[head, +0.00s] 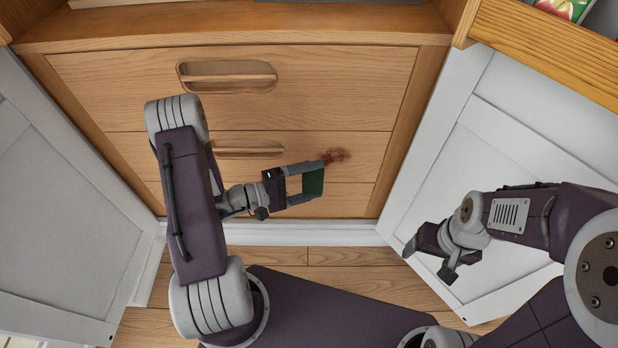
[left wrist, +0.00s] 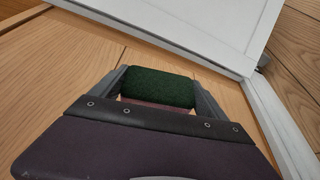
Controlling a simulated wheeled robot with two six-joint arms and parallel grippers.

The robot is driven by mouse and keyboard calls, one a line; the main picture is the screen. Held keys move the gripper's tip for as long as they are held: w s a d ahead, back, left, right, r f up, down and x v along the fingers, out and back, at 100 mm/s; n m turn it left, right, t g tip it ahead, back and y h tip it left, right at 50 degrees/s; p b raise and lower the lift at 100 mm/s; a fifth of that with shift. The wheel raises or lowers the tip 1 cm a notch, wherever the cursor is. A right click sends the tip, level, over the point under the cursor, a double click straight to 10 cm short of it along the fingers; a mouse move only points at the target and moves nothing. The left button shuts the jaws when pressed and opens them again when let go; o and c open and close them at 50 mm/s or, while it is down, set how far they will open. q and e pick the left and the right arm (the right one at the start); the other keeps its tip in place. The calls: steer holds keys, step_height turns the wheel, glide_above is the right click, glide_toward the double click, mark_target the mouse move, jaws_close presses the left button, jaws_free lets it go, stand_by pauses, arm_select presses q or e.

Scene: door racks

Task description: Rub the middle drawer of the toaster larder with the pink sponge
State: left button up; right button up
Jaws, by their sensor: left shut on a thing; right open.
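The sponge (head: 313,183) is between the fingers of my left gripper (head: 308,181), which is shut on it. The middle drawer (head: 370,145) of the wooden larder is closed, with a recessed handle partly behind my left arm. A reddish-brown stain (head: 338,155) lies on this drawer, just beyond the upper fingertip. I cannot tell whether the sponge touches the drawer front. My right gripper (head: 428,260) is open and empty, in front of the right door.
A closed top drawer (head: 330,85) with a handle is above, and a bottom drawer (head: 350,197) is below. White doors stand open at the left (head: 60,200) and right (head: 490,150). A wooden shelf edge (head: 550,50) juts in at the upper right.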

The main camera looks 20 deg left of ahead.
mark_target(315, 192)
arm_select(q)
steer(key=f+b, duration=0.1)
steer(key=f, duration=0.1)
steer(key=f+m+b, duration=0.1)
steer(key=b, duration=0.1)
steer(key=d+f+m+b, duration=0.1)
steer(key=f, duration=0.1)
steer(key=shift+s+f+h+b, duration=0.1)
steer(key=shift+f+h+b, duration=0.2)
steer(key=shift+f+h, duration=0.1)
steer(key=shift+r, duration=0.1)
steer(key=w+a, duration=0.1)
steer(key=w, duration=0.4)
steer(key=shift+w+a, duration=0.3)
steer(key=shift+w, duration=0.1)
steer(key=shift+w+a+b, duration=0.3)
steer(key=shift+w+b, duration=0.2)
steer(key=shift+w, duration=0.45)
